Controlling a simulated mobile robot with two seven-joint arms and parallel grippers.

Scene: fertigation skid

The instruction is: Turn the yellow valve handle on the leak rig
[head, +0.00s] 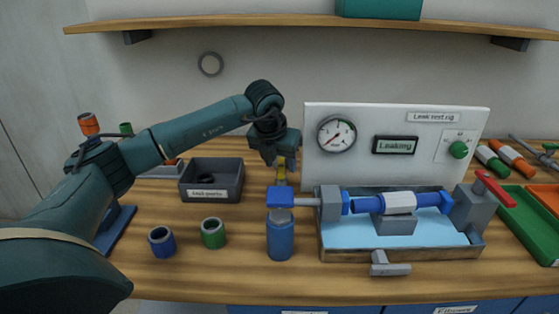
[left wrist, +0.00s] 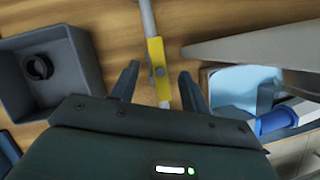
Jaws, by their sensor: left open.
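The yellow valve handle (head: 281,174) sits on a pale pipe left of the leak rig panel (head: 400,172) and is partly hidden by my gripper. It also shows in the left wrist view as a yellow bar (left wrist: 158,72) with a grey bolt, in line with the pipe. My left gripper (head: 279,163) is open above it. In the left wrist view its two fingers (left wrist: 158,84) stand on either side of the bar, with gaps visible on both sides. The rig's display (head: 395,145) reads "Leaking". My right gripper is not in view.
A grey bin (head: 211,196) stands left of the handle. A blue bottle-like cylinder (head: 280,238) stands in front. The rig's water tray (head: 345,250) holds a blue pipe with a white sleeve, and a red lever (head: 495,189) is at its right. Blue and green rings stand front left.

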